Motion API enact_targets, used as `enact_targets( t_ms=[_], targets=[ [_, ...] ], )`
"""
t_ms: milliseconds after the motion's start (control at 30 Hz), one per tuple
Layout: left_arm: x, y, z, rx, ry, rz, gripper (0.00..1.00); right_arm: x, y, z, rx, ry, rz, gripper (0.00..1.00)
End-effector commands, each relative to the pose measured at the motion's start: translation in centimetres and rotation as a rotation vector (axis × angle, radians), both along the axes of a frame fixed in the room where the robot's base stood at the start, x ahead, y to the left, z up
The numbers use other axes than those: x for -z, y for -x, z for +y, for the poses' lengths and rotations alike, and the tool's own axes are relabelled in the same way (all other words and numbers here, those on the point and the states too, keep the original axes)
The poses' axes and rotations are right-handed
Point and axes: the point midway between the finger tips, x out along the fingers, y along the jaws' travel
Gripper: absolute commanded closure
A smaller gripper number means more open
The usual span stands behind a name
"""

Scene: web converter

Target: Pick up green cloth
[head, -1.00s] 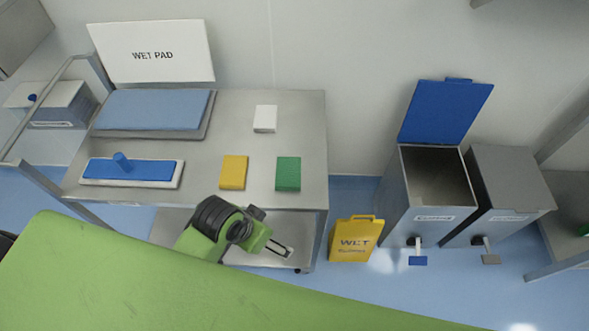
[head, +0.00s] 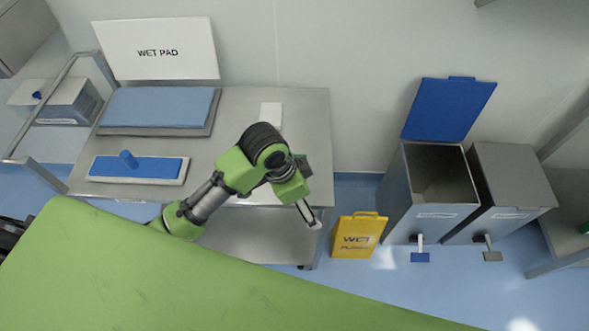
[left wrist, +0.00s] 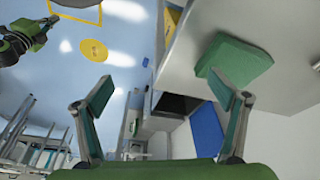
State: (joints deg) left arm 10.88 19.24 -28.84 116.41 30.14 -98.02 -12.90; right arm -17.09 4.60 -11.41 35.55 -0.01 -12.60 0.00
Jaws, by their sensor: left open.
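The green cloth (left wrist: 235,57) lies flat on the grey metal table top (left wrist: 285,35) in the left wrist view, at the upper right, just past the tip of the right-hand finger. In the head view my arm covers most of the cloth. My left gripper (left wrist: 160,88) is open, with its two fingers wide apart and nothing between them. In the head view the left gripper (head: 309,216) is at the table's front right edge, pointing down and right.
The table also holds a blue pad (head: 160,106), a blue-topped mop head (head: 137,169) and a white cloth (head: 271,114).

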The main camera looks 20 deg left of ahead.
Motion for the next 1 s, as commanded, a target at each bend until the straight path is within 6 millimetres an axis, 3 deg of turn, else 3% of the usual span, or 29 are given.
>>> enact_targets(
  t_ms=[167, 400, 667, 800, 1000],
  targets=[
    [-2.6, -3.6, 1.2, 0.165, -0.087, 0.013, 0.11, -0.1, 0.0, 0.0, 0.000, 0.000, 0.000, 1.00],
    [-7.2, -7.7, 5.0, 0.318, -0.215, 0.066, 0.11, -0.2, 0.1, 0.1, 0.000, -0.001, 0.001, 1.00],
    [-11.0, -9.8, 8.2, 0.372, -0.284, 0.114, 0.11, -0.2, 0.1, 0.1, -0.001, -0.001, 0.002, 1.00],
    [-10.7, -9.8, 8.5, 0.377, -0.289, 0.124, 0.11, -0.4, 0.2, 0.1, -0.001, -0.001, 0.002, 1.00],
    [-7.0, -9.7, 8.5, 0.377, -0.287, 0.125, 0.11, -0.9, 0.2, 0.1, -0.001, -0.001, 0.002, 1.00]
  ],
)
